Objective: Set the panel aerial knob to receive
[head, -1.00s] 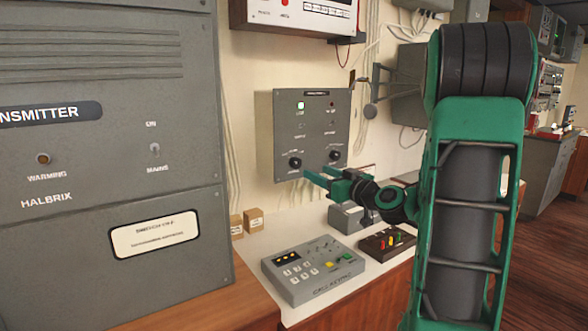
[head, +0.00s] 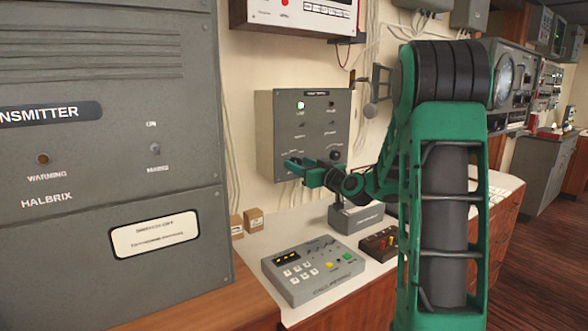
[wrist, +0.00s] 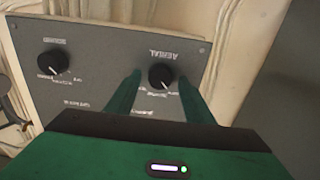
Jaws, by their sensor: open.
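The grey panel (head: 290,115) hangs on the wall; a green lamp is lit at its upper left. In the wrist view the panel is upside down, and the black aerial knob (wrist: 161,76) sits under the word AERIAL. A white pointer mark shows on the knob's lower right edge; the position labels are too small to read. My gripper (head: 291,163) is open at the panel's lower left and hides this knob in the head view. In the wrist view its two green fingers (wrist: 160,79) are either side of the knob; contact is unclear.
A second black knob (head: 335,155) is beside it on the panel; it also shows in the wrist view (wrist: 52,62). Below, the counter (head: 288,228) holds a keypad console (head: 312,270), small boxes (head: 254,219) and a dark switch block (head: 380,244). A large transmitter cabinet (head: 100,220) stands left.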

